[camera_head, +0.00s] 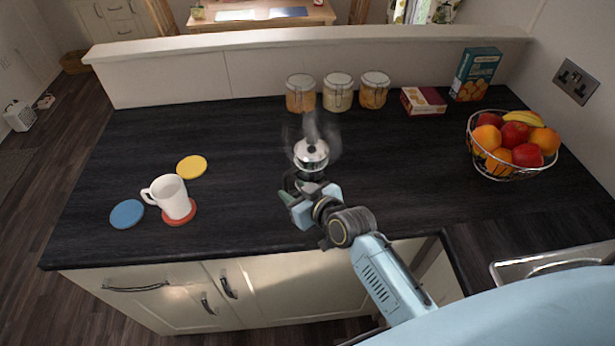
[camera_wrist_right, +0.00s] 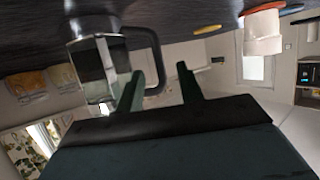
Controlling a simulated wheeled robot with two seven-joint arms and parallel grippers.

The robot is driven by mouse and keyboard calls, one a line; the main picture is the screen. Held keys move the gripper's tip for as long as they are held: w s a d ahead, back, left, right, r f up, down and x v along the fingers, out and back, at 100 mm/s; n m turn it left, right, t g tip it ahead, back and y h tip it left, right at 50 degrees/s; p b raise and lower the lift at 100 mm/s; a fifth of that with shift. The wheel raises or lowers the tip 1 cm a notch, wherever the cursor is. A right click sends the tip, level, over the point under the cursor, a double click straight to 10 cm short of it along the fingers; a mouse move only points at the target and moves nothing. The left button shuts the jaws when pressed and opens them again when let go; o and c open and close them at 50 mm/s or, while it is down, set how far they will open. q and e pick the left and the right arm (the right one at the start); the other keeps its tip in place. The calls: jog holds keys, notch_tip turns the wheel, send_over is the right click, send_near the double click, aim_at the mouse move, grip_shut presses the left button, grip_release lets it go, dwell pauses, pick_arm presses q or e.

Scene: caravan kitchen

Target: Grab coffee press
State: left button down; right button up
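The coffee press (camera_head: 311,155) stands upright on the dark counter in the head view, with a silver lid and steam above it. In the right wrist view its glass and metal body (camera_wrist_right: 97,68) appears upside down, with its black handle (camera_wrist_right: 158,48) turned toward my right gripper. My right gripper (camera_head: 291,189) is just in front of the press in the head view. In the wrist view its fingers (camera_wrist_right: 160,72) are apart, with the handle's outer part between the fingertips. I cannot tell whether they touch it. My left gripper is not in view.
A white mug (camera_head: 172,197) sits on a red coaster, near a yellow coaster (camera_head: 192,167) and a blue one (camera_head: 127,214). Glass jars (camera_head: 338,92) and boxes (camera_head: 423,101) stand behind. A fruit basket (camera_head: 512,169) is at right.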

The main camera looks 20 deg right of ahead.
aim_at(287, 186)
jog(key=shift+x, duration=2.4)
grip_shut()
jog(key=shift+r, duration=0.1)
